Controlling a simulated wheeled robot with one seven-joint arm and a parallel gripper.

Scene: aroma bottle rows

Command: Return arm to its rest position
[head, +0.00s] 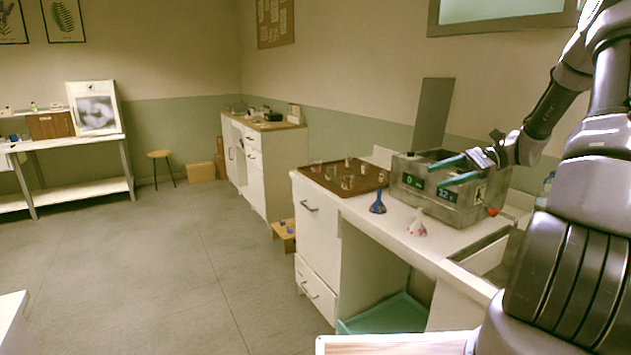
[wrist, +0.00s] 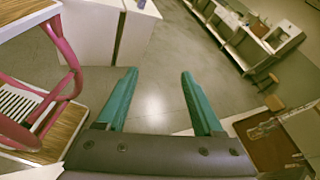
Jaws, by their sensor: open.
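My gripper (head: 436,175) is open, with its two teal fingers apart and nothing between them. In the head view it is raised at the right, in front of or above the grey metal bath (head: 441,205) with a digital display; the exact gap cannot be told. In the wrist view the open fingers (wrist: 159,72) point out over bare floor. My arm comes in from the right edge of the head view.
A brown tray (head: 331,184) with several small glass bottles lies on the white counter, left of the bath. A blue flask (head: 378,203) and a white-and-red flask (head: 417,226) stand before the bath. A pink frame (wrist: 62,60) is at the wrist view's left. Open floor lies left.

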